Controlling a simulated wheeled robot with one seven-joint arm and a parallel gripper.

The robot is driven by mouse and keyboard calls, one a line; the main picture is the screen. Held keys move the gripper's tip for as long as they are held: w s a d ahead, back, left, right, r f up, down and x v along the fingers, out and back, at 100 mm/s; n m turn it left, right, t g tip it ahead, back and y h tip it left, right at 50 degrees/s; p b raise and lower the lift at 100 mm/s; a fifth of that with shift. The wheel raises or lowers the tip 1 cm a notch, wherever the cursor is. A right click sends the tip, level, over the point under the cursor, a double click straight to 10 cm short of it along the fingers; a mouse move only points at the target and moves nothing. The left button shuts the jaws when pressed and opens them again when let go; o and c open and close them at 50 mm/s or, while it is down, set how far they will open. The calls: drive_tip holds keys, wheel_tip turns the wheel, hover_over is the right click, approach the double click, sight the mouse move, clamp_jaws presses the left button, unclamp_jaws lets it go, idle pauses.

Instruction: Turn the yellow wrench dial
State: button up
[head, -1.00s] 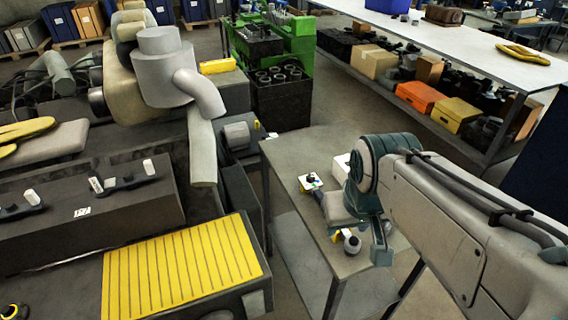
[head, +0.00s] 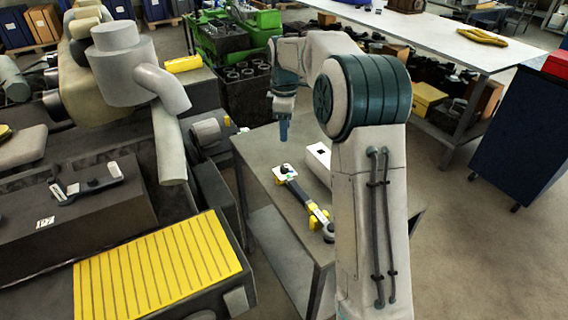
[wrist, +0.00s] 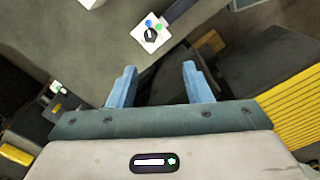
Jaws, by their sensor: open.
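A dark wrench (head: 298,192) with yellow parts (head: 317,214) lies on the small grey table (head: 258,150). At its far end is a white plate (head: 284,172) with a black knob. In the wrist view this plate (wrist: 151,34) shows blue and green dots, beyond my fingers at the top; a short piece of the dark bar shows beside it. I cannot tell which part is the yellow dial. My gripper (head: 283,132) points down above the table's far side, apart from the wrench. Its blue fingers (wrist: 158,84) are open and empty.
A white box (head: 317,158) stands on the table right of the wrench, partly behind my arm. The engine with its grey pipe (head: 160,88) and a yellow ribbed panel (head: 160,270) is to the left. A blue cabinet (head: 512,140) stands at right, with open floor before it.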

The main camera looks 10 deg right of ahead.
sight(284, 167)
drive_tip(key=shift+n, duration=0.6)
drive_tip(key=w+f, duration=0.1)
drive_tip(key=f, duration=0.4)
drive_tip(key=f+p, duration=0.1)
drive_tip(key=f, duration=0.4)
drive_tip(key=w+f+p, duration=0.1)
drive_tip(key=f, duration=0.5)
drive_tip(key=shift+w+d+f, duration=0.1)
drive_tip(key=shift+w+d, duration=0.1)
drive_tip(key=shift+w, duration=0.1)
clamp_jaws()
